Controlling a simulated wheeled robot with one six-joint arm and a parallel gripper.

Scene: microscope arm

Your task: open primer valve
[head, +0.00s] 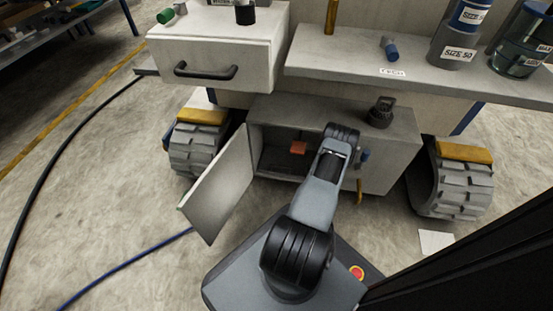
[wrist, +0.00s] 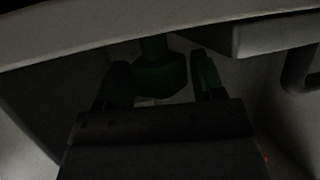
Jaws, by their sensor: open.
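In the dark wrist view my gripper (wrist: 162,80) is open, with one finger on each side of a dark green knob-like part (wrist: 160,75). This part hangs from a short stem under a pale edge. I cannot tell whether the fingers touch it, or whether it is the primer valve. In the head view my arm reaches to the low grey cabinet (head: 400,145), and my gripper is hidden behind the arm.
The cabinet door (head: 217,185) stands open at the left, with an orange block (head: 299,148) inside. A drawer (head: 215,68) juts out above. Tracks (head: 463,185) flank the cabinet. A blue cable (head: 125,270) lies on the floor. In the wrist view a dark curved bar (wrist: 295,72) is at right.

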